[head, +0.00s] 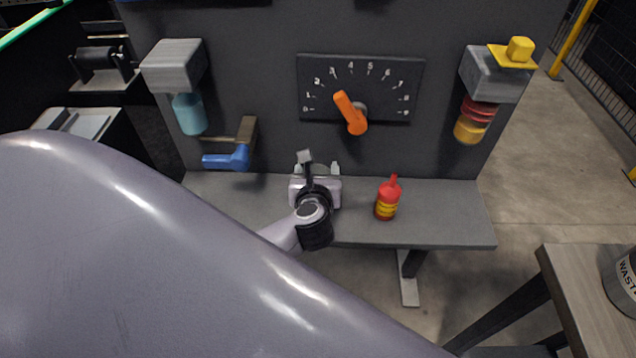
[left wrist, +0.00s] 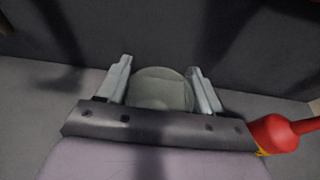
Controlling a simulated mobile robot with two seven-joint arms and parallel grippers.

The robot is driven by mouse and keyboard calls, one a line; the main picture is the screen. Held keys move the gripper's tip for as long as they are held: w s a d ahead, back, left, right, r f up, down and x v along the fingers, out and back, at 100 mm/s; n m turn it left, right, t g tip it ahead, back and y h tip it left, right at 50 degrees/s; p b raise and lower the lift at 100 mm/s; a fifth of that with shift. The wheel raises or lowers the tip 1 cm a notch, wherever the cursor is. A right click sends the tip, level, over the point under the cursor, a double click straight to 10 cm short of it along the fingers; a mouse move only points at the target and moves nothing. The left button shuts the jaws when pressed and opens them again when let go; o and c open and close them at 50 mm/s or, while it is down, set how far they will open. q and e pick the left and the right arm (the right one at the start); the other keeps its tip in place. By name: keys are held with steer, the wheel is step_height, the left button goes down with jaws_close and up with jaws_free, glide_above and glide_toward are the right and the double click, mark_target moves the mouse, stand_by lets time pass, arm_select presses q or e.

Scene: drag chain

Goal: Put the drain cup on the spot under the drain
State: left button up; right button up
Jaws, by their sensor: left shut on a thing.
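My left gripper (head: 317,172) is above the grey shelf, left of its middle, in the head view. In the left wrist view its two fingers (left wrist: 161,88) are closed around a round grey-green cup (left wrist: 162,92), which I take to be the drain cup. The gripper hides most of the cup in the head view. Which fitting is the drain, and the spot under it, I cannot tell for sure. A grey box (head: 174,66) with a blue transparent bowl (head: 189,114) and a blue handle (head: 228,160) are at the panel's left. My right gripper is not in view.
A red bottle (head: 387,199) stands on the shelf (head: 450,212), right of my left gripper, and shows in the left wrist view (left wrist: 280,134). The dark panel rises behind, with an orange dial lever (head: 350,112). A waste bin (head: 625,281) stands at lower right. The shelf's right end is clear.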

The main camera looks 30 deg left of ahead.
arm_select(q)
steer(key=shift+f, duration=1.65)
steer(key=shift+f+b, duration=0.15)
steer(key=shift+b, duration=0.25)
steer(key=o, duration=1.1)
steer(key=shift+o, duration=0.2)
